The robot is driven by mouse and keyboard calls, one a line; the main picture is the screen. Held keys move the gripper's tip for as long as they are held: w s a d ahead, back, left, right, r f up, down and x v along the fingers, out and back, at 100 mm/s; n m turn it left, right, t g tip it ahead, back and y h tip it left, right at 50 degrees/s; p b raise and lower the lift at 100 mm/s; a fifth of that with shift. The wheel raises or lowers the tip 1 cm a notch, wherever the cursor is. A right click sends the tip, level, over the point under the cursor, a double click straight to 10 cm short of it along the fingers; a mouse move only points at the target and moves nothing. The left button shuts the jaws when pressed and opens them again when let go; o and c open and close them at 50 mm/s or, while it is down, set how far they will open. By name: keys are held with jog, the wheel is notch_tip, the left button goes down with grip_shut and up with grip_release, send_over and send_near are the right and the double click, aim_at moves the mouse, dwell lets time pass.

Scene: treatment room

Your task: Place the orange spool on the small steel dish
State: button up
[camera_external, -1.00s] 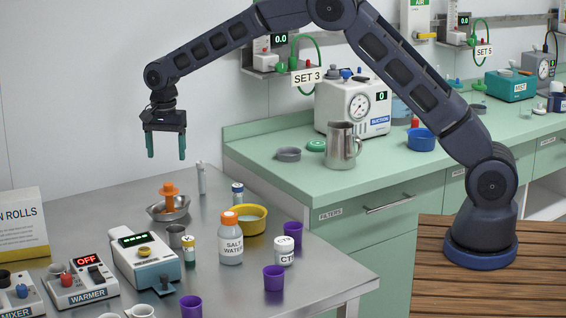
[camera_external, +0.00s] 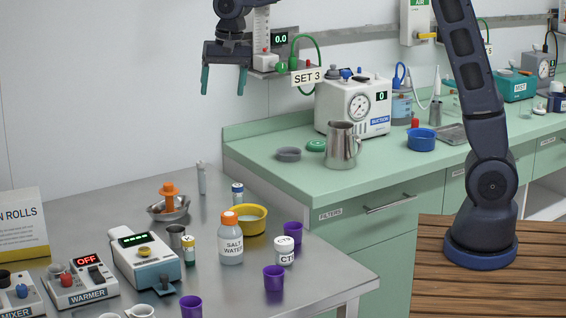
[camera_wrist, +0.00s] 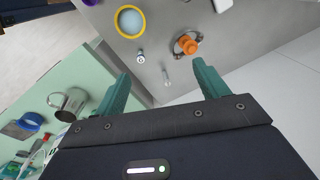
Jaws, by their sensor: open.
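The orange spool (camera_external: 170,197) stands upright in the small steel dish (camera_external: 156,212) on the steel table. In the wrist view the spool (camera_wrist: 188,45) also shows over the dish (camera_wrist: 178,49), whose rim is partly covered by it. My gripper (camera_external: 222,92) is open and empty, with its green fingers apart and pointing down. It is high in front of the wall, up and to the right of the dish, well apart from it. In the wrist view the fingers (camera_wrist: 163,82) hold nothing between them.
A yellow bowl (camera_external: 264,216), a salt water bottle (camera_external: 231,245) and purple cups (camera_external: 274,278) stand right of the dish. A slim white vial (camera_external: 202,178) stands close behind it. The green counter holds a steel jug (camera_external: 343,150) and a suction unit (camera_external: 325,106).

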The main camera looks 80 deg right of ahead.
jog(key=s+a+r+n, duration=0.25)
jog(key=s+r, duration=0.25)
jog(key=s, duration=0.6)
jog(key=s+a+f+n+t, duration=0.1)
jog(key=s+n, duration=0.4)
jog(key=s, duration=1)
jog(key=s+a+f+n+t, duration=0.2)
jog(key=s+n, duration=0.2)
jog(key=s, duration=1.2)
jog(key=shift+s+f+n, duration=0.3)
jog(key=shift+f+n, duration=0.05)
